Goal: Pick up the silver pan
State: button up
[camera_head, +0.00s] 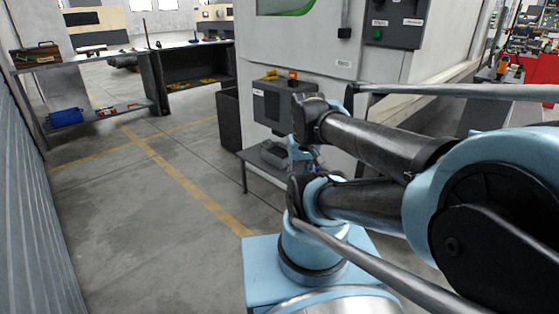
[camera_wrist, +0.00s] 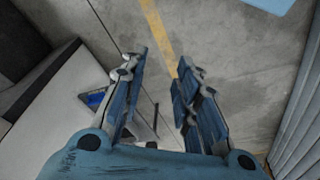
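I cannot make out a silver pan in either view. A small grey object (camera_head: 272,153) lies on a low dark table (camera_head: 262,168) beside the machine, partly behind my arm; I cannot tell what it is. My gripper (camera_wrist: 162,64) shows in the wrist view with its two blue fingers apart. Nothing is between them but the concrete floor below. In the head view my folded arm hides much of the right side, and I cannot clearly pick out the fingers there.
A large white machine (camera_head: 345,65) stands ahead, with a dark monitor box (camera_head: 285,103) at its side. Workbenches stand at the back left, one with a blue box (camera_head: 66,117) on its lower shelf. A corrugated wall (camera_head: 28,210) runs along the left. The floor at left centre is clear.

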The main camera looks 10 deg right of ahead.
jog(key=w+r+n+t, duration=0.1)
jog(key=w+r+n, duration=0.15)
jog(key=w, duration=1.45)
jog(key=w+r+n+t, duration=0.1)
jog(key=w+r, duration=0.2)
jog(key=w, duration=1.4)
jog(key=w+f+n+t, duration=0.1)
jog(key=w+f, duration=0.3)
jog(key=w, duration=0.4)
jog(key=w+f, duration=0.4)
jog(key=w, duration=0.4)
jog(key=w+f, duration=1.1)
jog(key=f, duration=0.3)
jog(key=w+f+n+t, duration=0.1)
jog(key=w+f, duration=0.9)
jog(key=f, duration=0.4)
jog(key=shift+w+f, duration=0.2)
jog(key=shift+w, duration=0.15)
jog(key=shift+d+f+n, duration=0.1)
jog(key=shift+f+n, duration=0.15)
jog(key=shift+c, duration=0.6)
